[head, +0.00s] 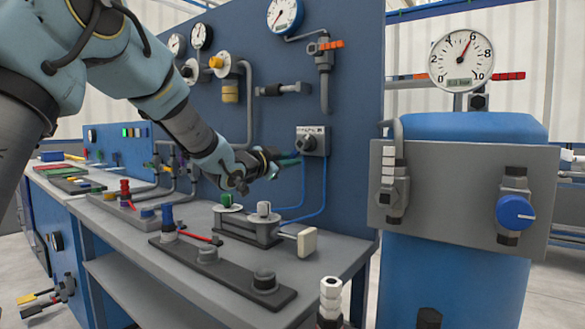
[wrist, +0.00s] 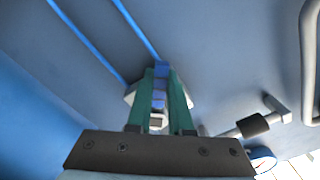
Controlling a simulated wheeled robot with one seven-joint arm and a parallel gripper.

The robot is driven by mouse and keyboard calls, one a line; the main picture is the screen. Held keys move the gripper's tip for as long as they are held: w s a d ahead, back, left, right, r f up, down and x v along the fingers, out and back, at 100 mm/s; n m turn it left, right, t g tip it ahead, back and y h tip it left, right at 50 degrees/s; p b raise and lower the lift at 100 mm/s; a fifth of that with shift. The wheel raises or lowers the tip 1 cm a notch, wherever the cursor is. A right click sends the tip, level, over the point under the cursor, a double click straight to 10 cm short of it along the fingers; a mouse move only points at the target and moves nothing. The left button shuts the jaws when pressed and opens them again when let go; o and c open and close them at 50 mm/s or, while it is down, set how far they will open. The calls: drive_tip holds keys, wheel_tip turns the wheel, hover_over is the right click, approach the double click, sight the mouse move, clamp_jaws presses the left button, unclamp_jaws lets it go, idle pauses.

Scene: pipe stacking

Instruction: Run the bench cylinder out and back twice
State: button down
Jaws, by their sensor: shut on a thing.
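The bench cylinder (head: 245,231) lies on the grey bench top, with a green-topped and a white-topped fitting on it. A cream block (head: 307,242) sits at the right end of its short visible rod. A grey valve box (head: 313,140) is fixed to the blue panel, and two blue hoses (head: 325,185) run down from it towards the cylinder. My gripper (head: 292,160) is at the box's lower left. In the wrist view its green fingers (wrist: 161,80) are closed on a small blue and pale valve lever (wrist: 159,96). The lever is mostly hidden in the head view.
A black rail (head: 220,270) with knobs and a red lever lies along the bench front. Gauges (head: 285,14) and pipes (head: 325,92) project from the panel. A blue tank (head: 430,270) with a dial gauge (head: 461,60) and blue knob (head: 515,212) stands at the right.

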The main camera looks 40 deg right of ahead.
drive_tip(key=shift+w, duration=0.1)
idle(0.4)
drive_tip(key=c, duration=0.8)
unclamp_jaws()
drive_tip(key=v, duration=1.1)
drive_tip(key=shift+b, duration=0.35)
